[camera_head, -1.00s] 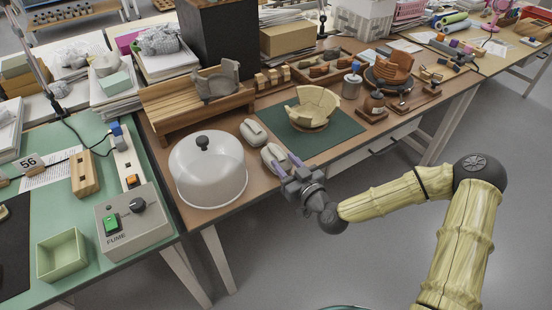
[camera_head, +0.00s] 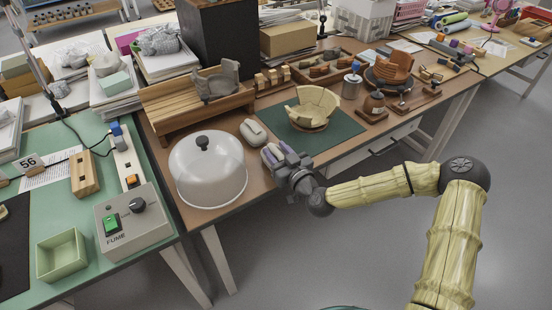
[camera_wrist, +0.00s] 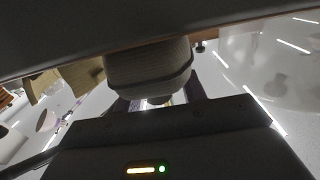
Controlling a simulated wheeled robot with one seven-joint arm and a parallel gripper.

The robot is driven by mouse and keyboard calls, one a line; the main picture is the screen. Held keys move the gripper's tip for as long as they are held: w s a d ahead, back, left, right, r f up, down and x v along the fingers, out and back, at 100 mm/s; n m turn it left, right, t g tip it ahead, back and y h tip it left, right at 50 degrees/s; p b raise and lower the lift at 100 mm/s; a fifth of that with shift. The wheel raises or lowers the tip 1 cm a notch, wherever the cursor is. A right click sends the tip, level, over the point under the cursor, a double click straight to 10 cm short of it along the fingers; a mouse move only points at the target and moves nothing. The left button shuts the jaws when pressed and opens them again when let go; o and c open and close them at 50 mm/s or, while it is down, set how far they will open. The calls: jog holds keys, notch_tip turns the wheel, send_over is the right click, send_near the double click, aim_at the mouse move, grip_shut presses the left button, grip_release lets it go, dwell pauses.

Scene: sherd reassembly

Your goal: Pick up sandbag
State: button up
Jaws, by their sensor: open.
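One pale grey sandbag (camera_head: 253,132) lies on the brown bench between the clear dome and the green mat. A second sandbag, nearer the bench's front edge, is mostly hidden behind my gripper (camera_head: 280,153) in the head view. In the wrist view this sandbag (camera_wrist: 148,68) shows large and close, as a grey-beige rounded block with a seam, at the fingers. My gripper is open, its purple-grey fingers at the near sandbag. I cannot tell whether they touch it.
The clear dome (camera_head: 207,175) with a dark knob stands close left of my gripper. The green mat (camera_head: 343,129) carries a cream pot assembly (camera_head: 312,107) to the right. A wooden rack (camera_head: 170,109) stands behind. The bench's front edge is just below my gripper.

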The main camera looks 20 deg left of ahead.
aim_at(277, 152)
grip_shut()
jog(key=shift+r, duration=0.1)
notch_tip(277, 152, up, 10)
jog(key=shift+f+p, duration=0.1)
jog(key=shift+p, duration=0.75)
